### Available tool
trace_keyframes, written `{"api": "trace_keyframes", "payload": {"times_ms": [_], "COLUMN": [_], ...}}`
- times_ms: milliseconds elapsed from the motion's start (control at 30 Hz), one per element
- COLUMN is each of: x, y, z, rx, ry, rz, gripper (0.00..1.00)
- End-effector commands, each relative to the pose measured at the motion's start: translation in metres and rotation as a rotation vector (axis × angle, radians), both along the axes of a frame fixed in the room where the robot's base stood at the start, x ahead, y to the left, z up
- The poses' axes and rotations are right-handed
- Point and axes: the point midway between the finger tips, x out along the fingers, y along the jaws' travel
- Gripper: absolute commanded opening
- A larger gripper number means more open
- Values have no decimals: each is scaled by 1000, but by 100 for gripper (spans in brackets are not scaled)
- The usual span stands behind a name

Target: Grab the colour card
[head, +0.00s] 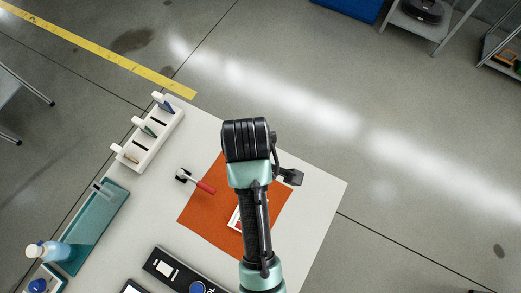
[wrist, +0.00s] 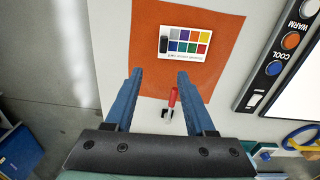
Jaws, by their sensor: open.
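The colour card (wrist: 184,42) is a white card with several colour squares, lying flat on an orange mat (wrist: 222,62) in the wrist view. In the head view only an edge of the card (head: 235,218) shows beside my arm, which hides the rest. My gripper (wrist: 160,73) is open and empty, with blue fingers. In the wrist view its fingertips lie just below the card in the picture, apart from it. The height above the mat is hard to tell. In the head view my arm hides the fingers.
A red-handled tool (head: 205,187) lies at the mat's edge; in the wrist view it shows between the fingers. A white rack (head: 150,135), a teal tray (head: 94,222) and a bottle (head: 47,251) stand at the table's left. A black panel (wrist: 283,55) with knobs lies beside the mat.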

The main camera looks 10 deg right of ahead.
Motion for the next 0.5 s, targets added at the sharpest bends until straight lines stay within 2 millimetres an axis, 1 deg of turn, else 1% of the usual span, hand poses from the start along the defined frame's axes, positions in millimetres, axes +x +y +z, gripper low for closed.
{"api": "trace_keyframes", "payload": {"times_ms": [33,100,333,400,500], "x": [-5,-7,-8,-6,-6], "y": [0,0,0,0,0], "z": [-5,-14,-57,-67,-76], "rx": [0,0,0,1,0], "ry": [20,30,27,25,22], "rz": [8,13,10,9,9], "gripper": [55,55,55,55,55]}}
